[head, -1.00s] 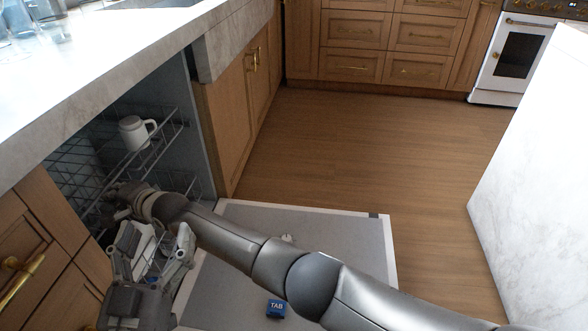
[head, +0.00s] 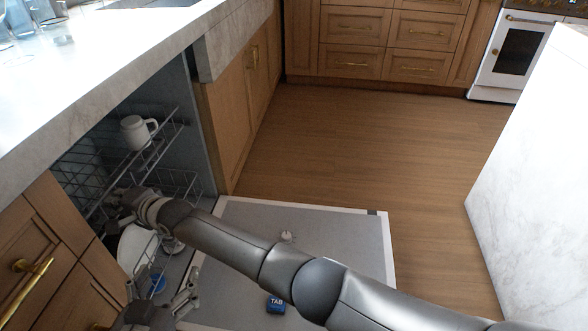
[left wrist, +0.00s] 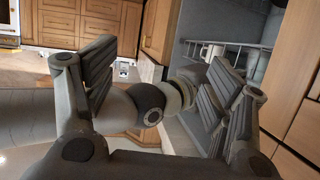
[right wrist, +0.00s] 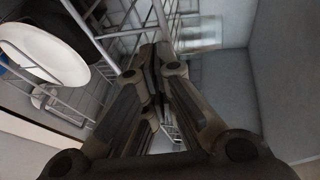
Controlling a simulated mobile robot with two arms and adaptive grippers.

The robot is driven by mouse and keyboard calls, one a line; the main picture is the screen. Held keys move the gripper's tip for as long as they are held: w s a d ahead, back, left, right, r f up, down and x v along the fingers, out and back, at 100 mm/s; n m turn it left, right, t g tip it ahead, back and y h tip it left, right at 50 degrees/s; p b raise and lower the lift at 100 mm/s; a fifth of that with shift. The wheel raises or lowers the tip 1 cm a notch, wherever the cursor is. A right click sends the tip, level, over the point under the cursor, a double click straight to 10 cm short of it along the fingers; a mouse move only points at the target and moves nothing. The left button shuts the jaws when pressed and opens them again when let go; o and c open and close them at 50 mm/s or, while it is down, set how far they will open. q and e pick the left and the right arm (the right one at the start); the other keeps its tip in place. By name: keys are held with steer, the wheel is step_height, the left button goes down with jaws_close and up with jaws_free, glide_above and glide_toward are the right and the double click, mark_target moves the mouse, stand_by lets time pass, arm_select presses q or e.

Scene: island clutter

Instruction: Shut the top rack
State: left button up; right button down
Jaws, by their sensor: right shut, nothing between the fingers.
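The top rack (head: 160,148) is a grey wire rack pulled part way out of the dishwasher under the counter, with a white mug (head: 136,132) on it. My right gripper (head: 112,203) is at the rack's near front side, partly inside the dishwasher; I cannot tell whether it touches the wires. In the right wrist view its fingers (right wrist: 154,70) are shut and empty, with rack wires beside them. My left gripper (head: 180,298) is low at the bottom of the head view, near the open door. In the left wrist view its fingers (left wrist: 160,92) are wide apart and empty.
The lower rack holds a white plate (head: 133,247) and a blue item (head: 157,284). The dishwasher door (head: 340,240) lies open and low, with a blue TAB box (head: 275,304) on it. Wooden cabinets flank the dishwasher. The floor (head: 370,150) is clear.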

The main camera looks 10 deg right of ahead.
arm_select(q)
steer(key=s+a+f+g+y+p, duration=0.1)
steer(key=s+a+f+g+p, duration=0.3)
steer(key=s, duration=0.4)
steer(key=s+a+f+g+y+p, duration=0.1)
steer(key=s+f+g+y+p, duration=0.1)
steer(key=s+f+g, duration=0.35)
steer(key=shift+n+g, duration=0.3)
steer(key=shift+g, duration=0.25)
steer(key=shift+s+f+p, duration=0.15)
steer(key=shift+f+p, duration=0.65)
steer(key=shift+f, duration=1.55)
arm_select(e)
steer(key=s+d, duration=0.3)
steer(key=d, duration=0.5)
steer(key=shift+f, duration=0.2)
steer(key=shift+s, duration=0.1)
